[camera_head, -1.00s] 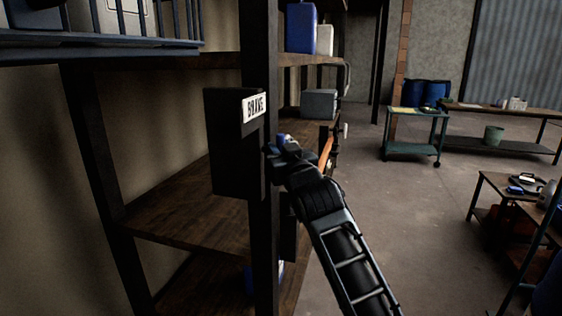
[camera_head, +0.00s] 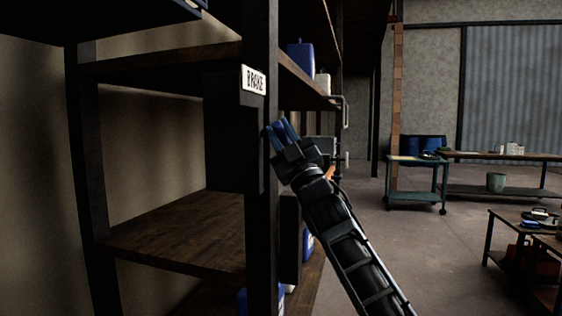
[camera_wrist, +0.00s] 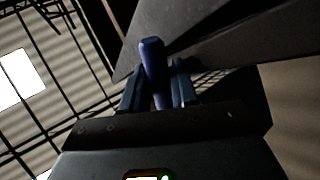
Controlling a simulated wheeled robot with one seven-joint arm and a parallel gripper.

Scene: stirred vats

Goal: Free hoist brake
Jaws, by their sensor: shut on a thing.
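A dark flat surface (camera_wrist: 215,45) lies behind the handle.
Wooden shelves (camera_head: 180,235) stand behind the post. A blue container (camera_head: 300,55) and a white one (camera_head: 323,84) sit on the upper shelf. A green cart (camera_head: 418,170) and a low table (camera_head: 525,225) stand right. Open floor (camera_head: 400,245) lies between.

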